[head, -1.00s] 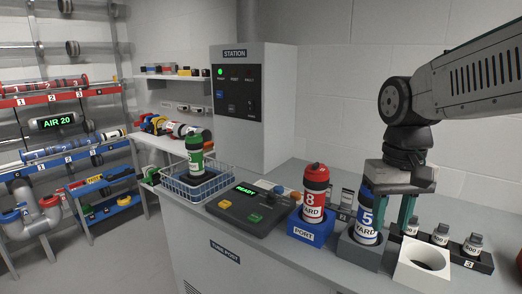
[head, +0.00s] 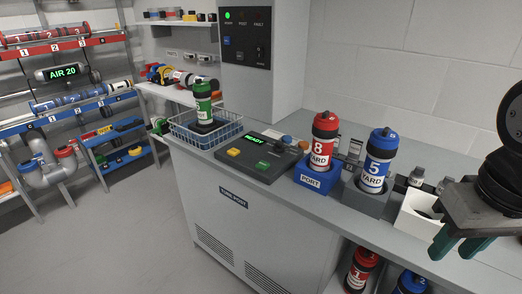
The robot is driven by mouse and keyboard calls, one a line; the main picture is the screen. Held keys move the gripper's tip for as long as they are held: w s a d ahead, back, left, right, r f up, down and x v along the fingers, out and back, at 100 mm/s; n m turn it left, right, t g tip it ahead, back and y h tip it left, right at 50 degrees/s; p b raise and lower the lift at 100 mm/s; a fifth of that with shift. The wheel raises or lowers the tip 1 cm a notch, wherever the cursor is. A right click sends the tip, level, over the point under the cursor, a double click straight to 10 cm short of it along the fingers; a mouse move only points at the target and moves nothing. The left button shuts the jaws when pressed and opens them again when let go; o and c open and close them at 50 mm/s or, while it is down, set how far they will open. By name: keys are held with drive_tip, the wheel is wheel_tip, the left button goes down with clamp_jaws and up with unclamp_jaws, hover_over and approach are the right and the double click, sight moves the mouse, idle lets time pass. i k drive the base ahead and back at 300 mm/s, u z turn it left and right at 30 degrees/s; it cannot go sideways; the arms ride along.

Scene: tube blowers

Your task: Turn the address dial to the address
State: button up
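The control console (head: 235,165) sits on the counter, with a green READY display (head: 255,138), a yellow button (head: 233,152) and a green button (head: 262,162). A red canister (head: 322,140) marked 8 YARD stands upright in the blue PORT block (head: 312,178). A blue canister (head: 376,160) marked 5 YARD stands upright in a grey block (head: 362,198). My gripper (head: 458,248) is at the lower right, fingers apart and empty, away from the console.
A green canister (head: 203,100) stands in a wire basket (head: 220,130) left of the console. More canisters (head: 360,268) sit under the counter. Floor at left is clear.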

sight(278, 148)
drive_tip(key=u, duration=0.25)
drive_tip(key=k, duration=0.45)
drive_tip(key=u, duration=1.3)
drive_tip(key=i, duration=0.75)
drive_tip(key=z, duration=0.8)
drive_tip(key=i, duration=0.75)
drive_tip(key=z, duration=0.85)
